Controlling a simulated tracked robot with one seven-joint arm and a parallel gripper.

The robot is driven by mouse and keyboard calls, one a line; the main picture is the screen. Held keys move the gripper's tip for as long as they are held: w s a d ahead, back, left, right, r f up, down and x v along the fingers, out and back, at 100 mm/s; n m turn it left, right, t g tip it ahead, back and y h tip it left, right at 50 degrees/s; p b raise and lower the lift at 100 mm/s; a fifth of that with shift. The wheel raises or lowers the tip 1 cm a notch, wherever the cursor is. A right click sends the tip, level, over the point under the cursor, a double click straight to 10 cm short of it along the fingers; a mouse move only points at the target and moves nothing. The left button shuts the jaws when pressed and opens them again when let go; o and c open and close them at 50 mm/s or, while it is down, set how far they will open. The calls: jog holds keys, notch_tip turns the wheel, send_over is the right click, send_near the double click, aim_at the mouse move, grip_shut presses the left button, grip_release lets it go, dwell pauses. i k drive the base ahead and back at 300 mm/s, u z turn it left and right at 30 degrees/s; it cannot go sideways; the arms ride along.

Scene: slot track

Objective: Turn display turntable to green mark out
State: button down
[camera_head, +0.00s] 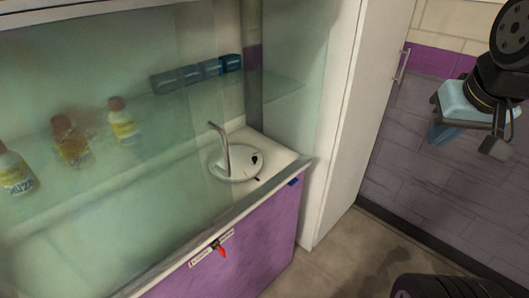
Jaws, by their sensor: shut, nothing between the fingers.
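The display turntable (245,174) is a small white disc on the white counter inside the glass-fronted cabinet. A bent grey post or handle (223,148) rises from its left side. Dark marks show on the disc's right part and near its front right edge; I cannot make out a green mark. My gripper (495,147) is at the upper right, in front of the tiled wall, far from the turntable.
Glass panes (130,215) front the cabinet's left part. A red lever (221,251) sits on the front edge above a purple panel (255,240). A white door (350,110) stands right of the cabinet; floor (335,262) is clear.

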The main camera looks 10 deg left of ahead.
aim_at(246, 161)
jog(key=u, duration=0.05)
jog(key=k, duration=1.7)
jog(key=u, duration=0.6)
jog(key=i, duration=1.5)
jog(key=z, duration=0.05)
